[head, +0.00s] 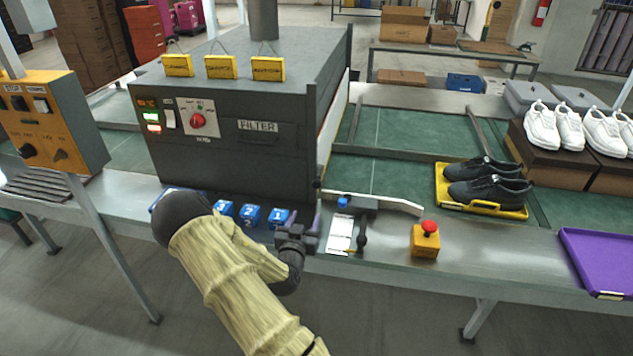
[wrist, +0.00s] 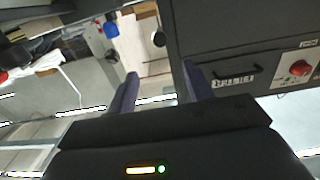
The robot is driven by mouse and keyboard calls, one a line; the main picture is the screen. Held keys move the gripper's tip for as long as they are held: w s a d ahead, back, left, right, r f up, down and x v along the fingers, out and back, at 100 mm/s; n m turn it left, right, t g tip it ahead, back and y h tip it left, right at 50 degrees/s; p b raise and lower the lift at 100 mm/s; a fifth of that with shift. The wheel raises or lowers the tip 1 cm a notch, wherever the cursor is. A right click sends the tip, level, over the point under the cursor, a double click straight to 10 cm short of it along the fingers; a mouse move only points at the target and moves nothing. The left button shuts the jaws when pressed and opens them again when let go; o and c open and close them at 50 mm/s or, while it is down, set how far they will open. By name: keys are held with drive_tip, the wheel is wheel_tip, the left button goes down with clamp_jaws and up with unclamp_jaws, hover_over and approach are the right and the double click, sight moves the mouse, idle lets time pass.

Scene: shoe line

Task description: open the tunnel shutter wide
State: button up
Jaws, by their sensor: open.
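The tunnel (head: 235,160) is a dark grey box over the green belt, with a FILTER drawer on its front; that face also shows in the wrist view (wrist: 225,40). A pale, narrow upright panel (head: 336,122) at its right end looks like the shutter, seen nearly edge-on; I cannot tell how far it is open. A small black knob (head: 318,184) sits at the tunnel's lower right front corner; a dark round knob also shows in the wrist view (wrist: 158,40). My gripper (head: 304,229) is open and empty, below that corner; its fingers (wrist: 160,90) touch nothing visible.
Blue numbered blocks (head: 250,215) line the ledge left of my gripper. To its right are a black lever (head: 361,232), a white card (head: 340,232) and a yellow box with a red button (head: 425,240). Black shoes stand on a yellow tray (head: 482,208) on the belt.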

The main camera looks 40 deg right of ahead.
sight(316, 185)
drive_tip(key=shift+w+d+r, duration=0.1)
drive_tip(key=shift+d, duration=0.05)
drive_tip(key=p+x, duration=0.2)
drive_tip(key=x, duration=1.5)
drive_tip(key=shift+w+d+r, duration=0.1)
drive_tip(key=shift+r, duration=0.1)
clamp_jaws()
